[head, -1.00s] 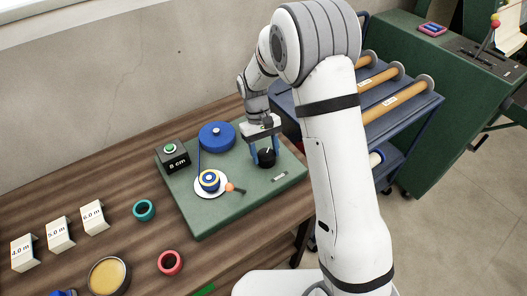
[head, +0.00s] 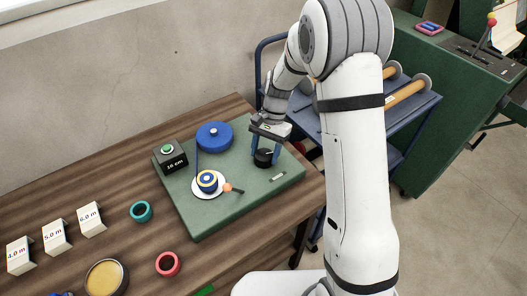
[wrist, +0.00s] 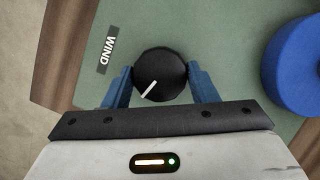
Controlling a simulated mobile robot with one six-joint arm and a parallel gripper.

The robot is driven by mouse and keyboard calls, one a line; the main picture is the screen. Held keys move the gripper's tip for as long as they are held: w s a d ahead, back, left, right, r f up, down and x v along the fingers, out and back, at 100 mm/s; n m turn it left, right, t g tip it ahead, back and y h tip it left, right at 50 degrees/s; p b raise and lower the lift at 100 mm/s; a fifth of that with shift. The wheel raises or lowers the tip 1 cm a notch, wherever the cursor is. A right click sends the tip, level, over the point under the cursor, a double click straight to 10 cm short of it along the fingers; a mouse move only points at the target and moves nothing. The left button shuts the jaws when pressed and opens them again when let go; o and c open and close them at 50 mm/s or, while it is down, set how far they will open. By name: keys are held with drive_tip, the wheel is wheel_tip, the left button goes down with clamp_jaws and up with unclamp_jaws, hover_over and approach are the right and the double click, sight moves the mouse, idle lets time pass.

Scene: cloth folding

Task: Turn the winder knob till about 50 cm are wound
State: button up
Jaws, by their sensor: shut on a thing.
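The black winder knob (head: 265,158) sits on the green board (head: 210,222), and its white pointer line shows in the wrist view (wrist: 149,90). My gripper (head: 265,152) is shut on the knob, with one blue finger on either side, also seen in the wrist view (wrist: 160,88). A counter box (head: 170,156) with a green button reads 16 cm. A blue supply spool (head: 214,135) feeds a blue ribbon to a small reel (head: 207,181) on a white disc. An orange-tipped piece (head: 229,187) lies against the disc's right side.
White cards marked 4.0 m, 5.0 m and 6.0 m (head: 92,218) stand at the left. A teal ring (head: 141,211), a red ring (head: 168,263) and a round tan-topped tin (head: 105,276) lie on the wooden table (head: 60,205). A blue cart (head: 415,115) with rolls stands behind my arm.

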drive_tip(key=m, duration=0.1)
drive_tip(key=m+y, duration=0.1)
drive_tip(key=m, duration=0.1)
drive_tip(key=m+t, duration=0.1)
drive_tip(key=shift+s+d+f+m, duration=0.1)
drive_tip(key=shift+s+m, duration=0.2)
drive_tip(key=shift+m+t+y, duration=0.5)
drive_tip(key=shift+m+t, duration=0.1)
drive_tip(key=shift+m, duration=1)
drive_tip(key=shift+m, duration=0.3)
drive_tip(key=o, duration=1)
drive_tip(key=shift+c, duration=0.2)
